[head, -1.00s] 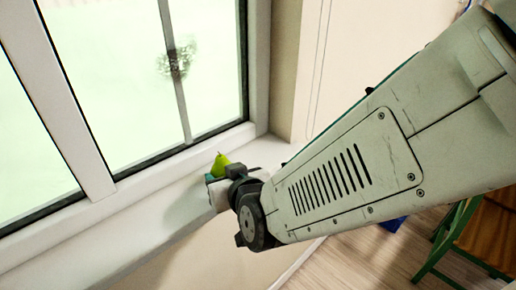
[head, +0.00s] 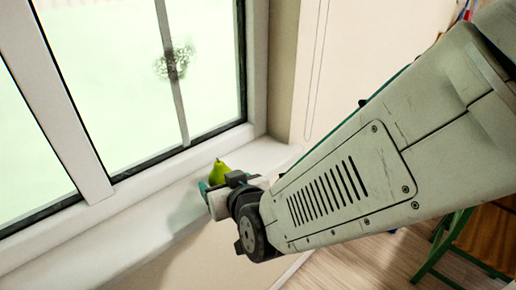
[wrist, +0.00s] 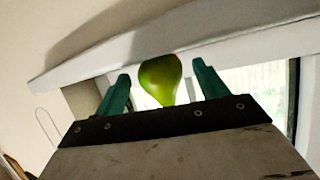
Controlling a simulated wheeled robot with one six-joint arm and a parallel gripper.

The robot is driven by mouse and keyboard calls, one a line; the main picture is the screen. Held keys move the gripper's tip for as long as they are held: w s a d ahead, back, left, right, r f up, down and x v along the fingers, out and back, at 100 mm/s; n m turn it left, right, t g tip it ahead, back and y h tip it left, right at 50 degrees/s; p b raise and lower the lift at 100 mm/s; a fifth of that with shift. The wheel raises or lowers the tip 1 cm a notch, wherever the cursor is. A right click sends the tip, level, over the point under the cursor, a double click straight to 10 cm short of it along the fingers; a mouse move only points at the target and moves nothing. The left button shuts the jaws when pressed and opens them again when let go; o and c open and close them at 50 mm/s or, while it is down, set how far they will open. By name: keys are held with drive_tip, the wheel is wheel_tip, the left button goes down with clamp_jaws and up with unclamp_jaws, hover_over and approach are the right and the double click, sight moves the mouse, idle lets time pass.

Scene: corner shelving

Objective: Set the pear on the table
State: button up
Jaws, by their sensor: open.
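The green pear (head: 219,172) stands upright on the white window sill, close to the glass. My gripper (head: 211,188) is at the sill beside the pear, and its body hides the pear's lower part in the head view. In the wrist view the pear (wrist: 161,78) shows between the two teal fingers of my open gripper (wrist: 163,84), with a gap visible on each side. The wrist picture appears upside down. A wooden top with green legs (head: 490,235), possibly the table, is partly in view at the lower right.
The white sill (head: 130,225) runs along the window (head: 105,100) and is bare to the left of the pear. The window frame and glass are close behind the pear. My arm covers much of the right side. Wooden floor (head: 370,262) shows below.

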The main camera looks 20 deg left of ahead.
drive_tip(key=v, duration=0.7)
drive_tip(key=shift+f, duration=0.15)
drive_tip(key=shift+d, duration=0.1)
drive_tip(key=w+d+r+m+g+h, duration=0.1)
drive_tip(key=w+d+r+m+h, duration=0.1)
drive_tip(key=w+d, duration=0.45)
drive_tip(key=s+d+r+m+g+h, duration=0.1)
drive_tip(key=s+d+m+h, duration=0.1)
drive_tip(key=d, duration=1.1)
drive_tip(key=s+d+r+m+g+h, duration=0.1)
drive_tip(key=s+d+r+g+h, duration=0.1)
drive_tip(key=d, duration=1.1)
drive_tip(key=shift+m+g+h, duration=0.3)
drive_tip(key=shift+m+h, duration=0.1)
drive_tip(key=shift+h, duration=0.4)
drive_tip(key=shift+o, duration=0.3)
drive_tip(key=s+d+r+m+g+h, duration=0.1)
drive_tip(key=s+d+m+g+h, duration=0.1)
drive_tip(key=s+d, duration=0.6)
drive_tip(key=shift+s+d+r+m+g, duration=0.35)
drive_tip(key=shift+d+m+g, duration=0.05)
drive_tip(key=shift+d, duration=0.45)
drive_tip(key=shift+s+d, duration=0.25)
drive_tip(key=shift+s, duration=0.15)
